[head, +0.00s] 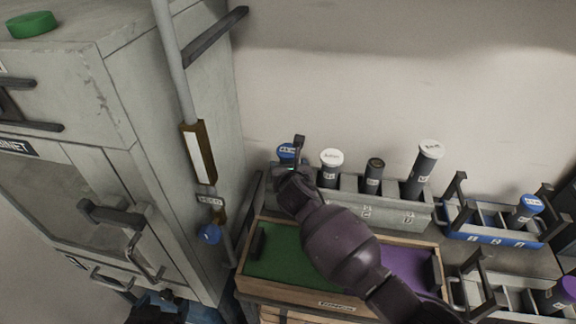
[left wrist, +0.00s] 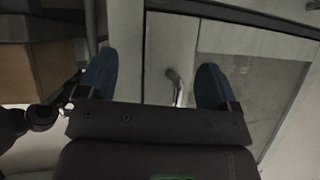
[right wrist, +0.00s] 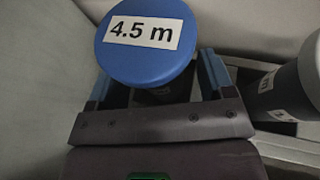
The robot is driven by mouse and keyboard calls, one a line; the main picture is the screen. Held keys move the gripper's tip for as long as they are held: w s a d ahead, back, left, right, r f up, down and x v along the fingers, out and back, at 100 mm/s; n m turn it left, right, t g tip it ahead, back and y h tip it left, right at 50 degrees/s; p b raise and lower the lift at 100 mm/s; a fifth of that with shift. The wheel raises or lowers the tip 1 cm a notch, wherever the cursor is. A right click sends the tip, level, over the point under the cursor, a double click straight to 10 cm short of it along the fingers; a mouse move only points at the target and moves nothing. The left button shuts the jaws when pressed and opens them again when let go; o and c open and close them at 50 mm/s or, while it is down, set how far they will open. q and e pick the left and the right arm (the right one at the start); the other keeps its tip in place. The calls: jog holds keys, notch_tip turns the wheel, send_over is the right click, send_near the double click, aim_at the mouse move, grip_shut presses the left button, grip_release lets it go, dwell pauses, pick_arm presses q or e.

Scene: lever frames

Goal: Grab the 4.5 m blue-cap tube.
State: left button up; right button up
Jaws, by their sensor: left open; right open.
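The 4.5 m blue-cap tube (head: 288,151) stands in the leftmost slot of the grey rack (head: 400,211) by the wall. In the right wrist view its round blue cap (right wrist: 145,45) fills the top middle, labelled "4.5 m". My right gripper (right wrist: 157,82) is open, a finger on each side of the dark tube body below the cap; contact cannot be told. In the head view my right gripper (head: 293,168) largely hides the tube. My left gripper (left wrist: 155,78) is open and empty in front of a cabinet door with a metal handle (left wrist: 175,87).
White-cap tubes (head: 331,158) and a dark tube (head: 373,175) share the grey rack. A blue rack (head: 490,235) stands to the right. A wooden tray with green (head: 275,255) and purple sections lies in front. A grey cabinet (head: 170,130) and vertical pole stand at left.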

jog(key=shift+c, duration=0.3)
jog(key=c, duration=1.1)
